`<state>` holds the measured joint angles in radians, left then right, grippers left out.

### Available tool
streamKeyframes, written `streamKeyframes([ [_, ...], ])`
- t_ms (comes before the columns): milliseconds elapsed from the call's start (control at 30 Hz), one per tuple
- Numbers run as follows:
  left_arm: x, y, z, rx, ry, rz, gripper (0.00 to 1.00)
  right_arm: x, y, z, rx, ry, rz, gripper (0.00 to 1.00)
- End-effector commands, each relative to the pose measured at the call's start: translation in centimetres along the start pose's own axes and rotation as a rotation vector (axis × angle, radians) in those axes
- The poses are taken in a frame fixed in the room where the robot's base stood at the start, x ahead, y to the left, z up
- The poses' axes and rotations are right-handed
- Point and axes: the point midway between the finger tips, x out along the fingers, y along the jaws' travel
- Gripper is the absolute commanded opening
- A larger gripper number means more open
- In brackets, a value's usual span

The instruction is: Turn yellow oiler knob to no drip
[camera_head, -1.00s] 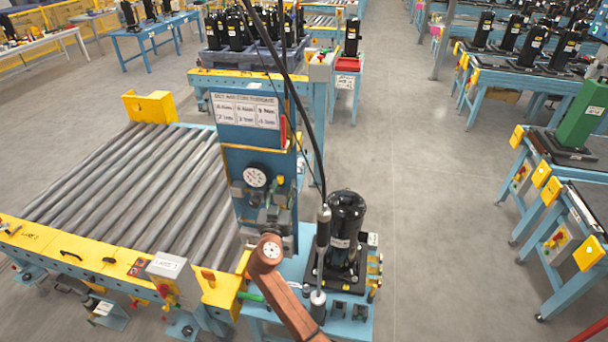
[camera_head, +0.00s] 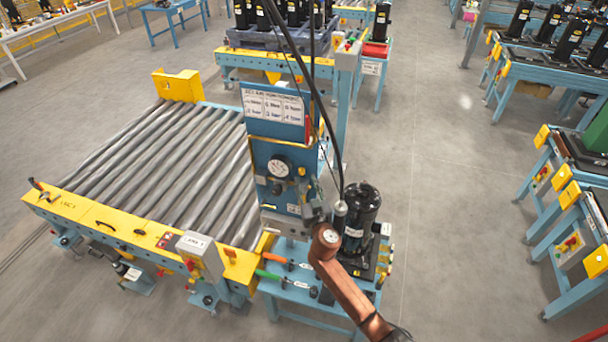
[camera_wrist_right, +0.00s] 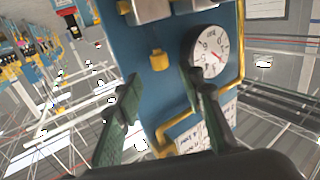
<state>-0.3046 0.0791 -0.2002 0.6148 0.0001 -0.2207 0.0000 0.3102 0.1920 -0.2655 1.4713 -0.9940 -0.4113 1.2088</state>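The yellow oiler knob (camera_wrist_right: 158,60) shows on the blue panel (camera_wrist_right: 160,100) in the wrist view, to the left of the round white pressure gauge (camera_wrist_right: 211,54). In the head view the knob (camera_head: 301,171) is a tiny yellow spot right of the gauge (camera_head: 279,167). My right gripper (camera_wrist_right: 161,82) is open, its two dark green fingers apart with the knob beyond them and between them in the picture; I see no contact. In the head view my right gripper (camera_head: 316,209) is small beside the panel's lower right. My left gripper is not in view.
A black compressor (camera_head: 360,210) stands on the blue bench close to my right arm. Black hoses (camera_head: 300,60) hang in front of the panel. A roller conveyor (camera_head: 165,165) lies to the left. Open floor (camera_head: 450,200) lies to the right.

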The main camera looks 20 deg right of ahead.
Motion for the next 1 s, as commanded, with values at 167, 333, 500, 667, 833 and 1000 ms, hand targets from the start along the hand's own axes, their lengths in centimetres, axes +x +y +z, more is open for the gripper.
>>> streamKeyframes([
  [167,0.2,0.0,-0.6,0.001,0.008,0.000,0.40,3.0,0.0,0.0,-0.003,0.001,0.001,0.36],
  [333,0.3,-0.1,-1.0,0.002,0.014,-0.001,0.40,4.3,0.0,0.0,-0.001,0.000,0.000,0.36],
  [500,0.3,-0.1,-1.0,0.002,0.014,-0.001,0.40,4.6,0.0,0.0,-0.001,0.000,0.000,0.36],
  [667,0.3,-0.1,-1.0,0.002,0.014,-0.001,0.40,4.6,0.0,0.0,0.000,0.000,0.000,0.36],
  [833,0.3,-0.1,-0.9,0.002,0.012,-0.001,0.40,4.6,0.0,0.0,0.000,0.000,0.000,0.25],
  [1000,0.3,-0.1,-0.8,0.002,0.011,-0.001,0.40,4.6,0.0,0.0,0.000,0.000,0.001,0.13],
])
